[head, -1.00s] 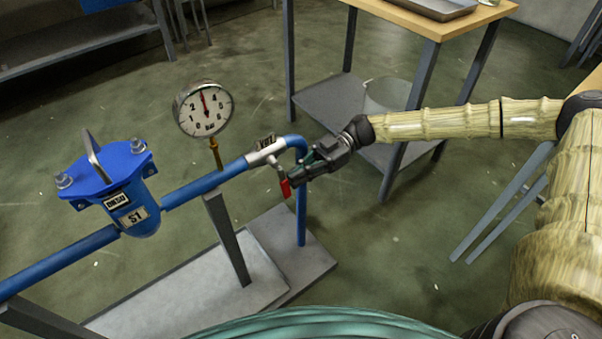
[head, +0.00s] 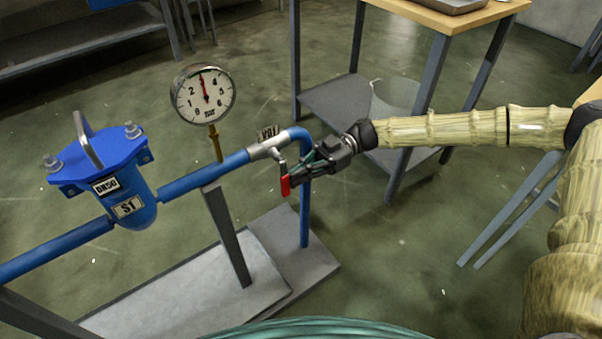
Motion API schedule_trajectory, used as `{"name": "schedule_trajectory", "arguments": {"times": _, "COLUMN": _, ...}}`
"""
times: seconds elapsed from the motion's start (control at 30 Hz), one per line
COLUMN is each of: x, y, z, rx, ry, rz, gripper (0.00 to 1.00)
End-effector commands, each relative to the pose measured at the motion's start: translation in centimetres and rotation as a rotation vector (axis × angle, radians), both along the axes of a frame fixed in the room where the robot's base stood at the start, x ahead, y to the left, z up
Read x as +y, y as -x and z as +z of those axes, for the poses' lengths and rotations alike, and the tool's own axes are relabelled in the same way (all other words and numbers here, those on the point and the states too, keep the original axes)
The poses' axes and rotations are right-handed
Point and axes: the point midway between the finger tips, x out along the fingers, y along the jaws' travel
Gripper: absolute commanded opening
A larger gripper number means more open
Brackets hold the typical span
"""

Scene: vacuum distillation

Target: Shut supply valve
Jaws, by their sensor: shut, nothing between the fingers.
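The supply valve (head: 266,152) is a silver body labelled V01 on the blue pipe, just before the pipe bends down. Its red lever (head: 285,186) hangs downward below the body, across the line of the pipe. My gripper (head: 293,181) is shut with nothing held, coming from the right. Its fingertips are right beside the lever; I cannot tell whether they touch it. The fingers partly overlap the pipe's downward leg.
A pressure gauge (head: 203,94) and a blue strainer (head: 118,180) marked S1 stand on the line to the left. A grey post (head: 228,237) supports the pipe. A wooden-topped table (head: 440,18) with a bucket (head: 394,97) on its lower shelf stands behind my arm.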

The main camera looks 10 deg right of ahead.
Motion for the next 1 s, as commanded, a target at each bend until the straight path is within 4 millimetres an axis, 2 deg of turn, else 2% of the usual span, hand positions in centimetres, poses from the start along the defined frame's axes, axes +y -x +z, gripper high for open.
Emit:
{"name": "schedule_trajectory", "arguments": {"times": 0.27, "x": -1.2, "y": -0.5, "z": -0.2, "rx": -0.001, "ry": 0.0, "rz": 0.002, "gripper": 0.0}}
{"name": "schedule_trajectory", "arguments": {"times": 0.8, "x": -9.4, "y": -4.5, "z": 0.5, "rx": -0.001, "ry": 0.001, "rz": 0.008, "gripper": 0.0}}
{"name": "schedule_trajectory", "arguments": {"times": 1.0, "x": -11.5, "y": -5.3, "z": 0.4, "rx": 0.0, "ry": 0.0, "rz": 0.008, "gripper": 0.0}}
